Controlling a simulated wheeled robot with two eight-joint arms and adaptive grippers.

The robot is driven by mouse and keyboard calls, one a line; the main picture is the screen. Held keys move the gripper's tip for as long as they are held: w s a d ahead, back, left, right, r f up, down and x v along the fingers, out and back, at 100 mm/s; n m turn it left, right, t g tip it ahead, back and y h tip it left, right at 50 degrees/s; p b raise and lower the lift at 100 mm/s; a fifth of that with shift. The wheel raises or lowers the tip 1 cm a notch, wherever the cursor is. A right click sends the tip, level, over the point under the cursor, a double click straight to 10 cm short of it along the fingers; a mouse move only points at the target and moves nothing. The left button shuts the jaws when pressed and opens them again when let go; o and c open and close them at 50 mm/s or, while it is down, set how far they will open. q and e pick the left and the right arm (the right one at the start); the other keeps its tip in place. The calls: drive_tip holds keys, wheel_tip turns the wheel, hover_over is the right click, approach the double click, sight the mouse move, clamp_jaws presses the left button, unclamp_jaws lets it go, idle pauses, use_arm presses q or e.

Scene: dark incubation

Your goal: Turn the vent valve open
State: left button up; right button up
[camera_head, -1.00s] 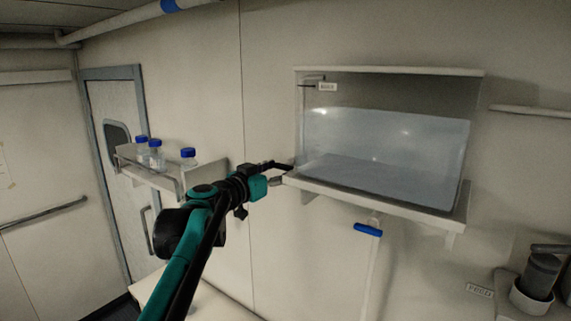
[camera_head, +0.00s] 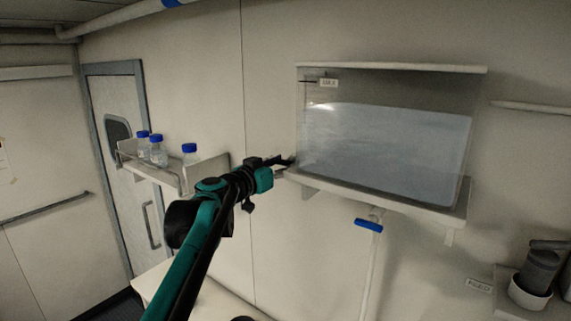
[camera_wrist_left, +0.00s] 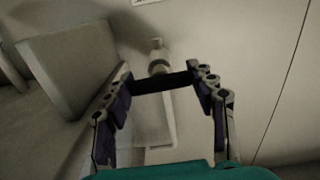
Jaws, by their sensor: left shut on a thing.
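My left gripper (camera_head: 285,167) reaches in from the left to the wall at the left end of the tank shelf in the head view. In the left wrist view, my left gripper (camera_wrist_left: 165,84) is shut on a dark bar-shaped handle (camera_wrist_left: 163,82), which lies crosswise between the fingertips. A pale round stem (camera_wrist_left: 158,58) sits behind the handle; this looks like the vent valve. In the head view the valve is mostly hidden at the fingertips. A separate blue handle (camera_head: 369,225) on a pale pipe hangs under the tank, apart from the gripper. My right gripper is not in view.
A clear tank (camera_head: 385,150) of bluish liquid stands on a wall shelf (camera_head: 400,202) beside the gripper. A small shelf (camera_head: 205,173) with blue-capped bottles (camera_head: 158,152) is at left. A grey cylinder (camera_head: 538,272) stands at lower right. The wall below the gripper is clear.

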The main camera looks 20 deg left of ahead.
use_arm(q)
drive_tip(key=n, duration=0.9)
drive_tip(key=shift+a, duration=0.1)
drive_tip(key=n, duration=0.4)
drive_tip(key=shift+b, duration=0.3)
drive_tip(key=shift+n, duration=2.1)
drive_tip(key=o, duration=0.9)
drive_tip(key=v, duration=1.2)
